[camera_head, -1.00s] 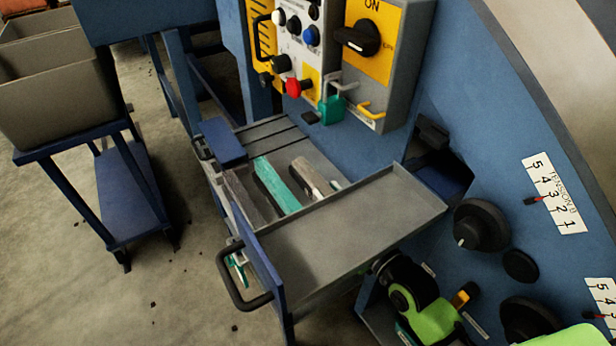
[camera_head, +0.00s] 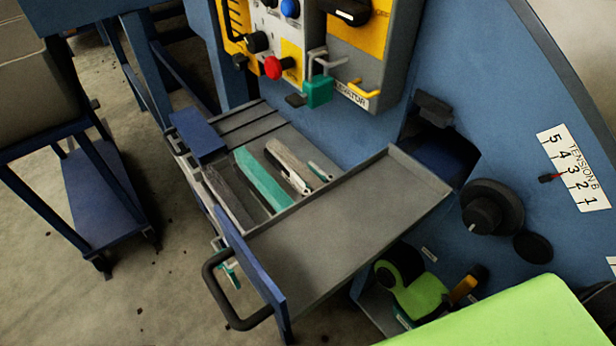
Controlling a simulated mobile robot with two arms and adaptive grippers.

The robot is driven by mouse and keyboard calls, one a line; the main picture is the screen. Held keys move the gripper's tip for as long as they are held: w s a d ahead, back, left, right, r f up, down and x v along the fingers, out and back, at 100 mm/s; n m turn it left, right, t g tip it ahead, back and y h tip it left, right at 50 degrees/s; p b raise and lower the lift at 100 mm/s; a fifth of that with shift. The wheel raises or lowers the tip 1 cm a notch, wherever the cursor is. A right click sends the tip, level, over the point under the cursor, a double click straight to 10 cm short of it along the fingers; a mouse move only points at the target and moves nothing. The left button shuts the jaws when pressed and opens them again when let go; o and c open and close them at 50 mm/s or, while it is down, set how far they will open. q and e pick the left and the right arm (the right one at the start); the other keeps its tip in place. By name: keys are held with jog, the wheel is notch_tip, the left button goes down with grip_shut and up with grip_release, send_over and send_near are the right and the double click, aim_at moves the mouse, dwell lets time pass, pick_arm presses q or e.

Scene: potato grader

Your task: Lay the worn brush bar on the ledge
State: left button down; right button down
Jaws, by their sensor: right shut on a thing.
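A grey flat metal ledge (camera_head: 345,225) with a low raised rim juts out from the blue machine, empty on top. Behind it, a shallow tray holds a dark grey bar (camera_head: 228,197), a teal bar (camera_head: 263,180), a pale, rough-looking grey bar (camera_head: 287,163) and a small teal-and-white piece (camera_head: 320,171). I cannot tell whether one of these is the worn brush bar. My left gripper does not show.
A black handle (camera_head: 222,300) sticks out at the ledge's front left. A control panel with a red knob (camera_head: 273,67) and a teal padlock-like block (camera_head: 318,92) hangs above. A black dial (camera_head: 482,215) is right of the ledge. A blue cart (camera_head: 105,190) stands left.

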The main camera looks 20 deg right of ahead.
jog(key=c, duration=1.7)
grip_release()
jog(key=shift+f, duration=0.1)
jog(key=shift+s+d, duration=0.1)
jog(key=shift+s, duration=0.1)
jog(key=p+v, duration=0.1)
jog(key=v, duration=1)
jog(key=shift+s, duration=0.3)
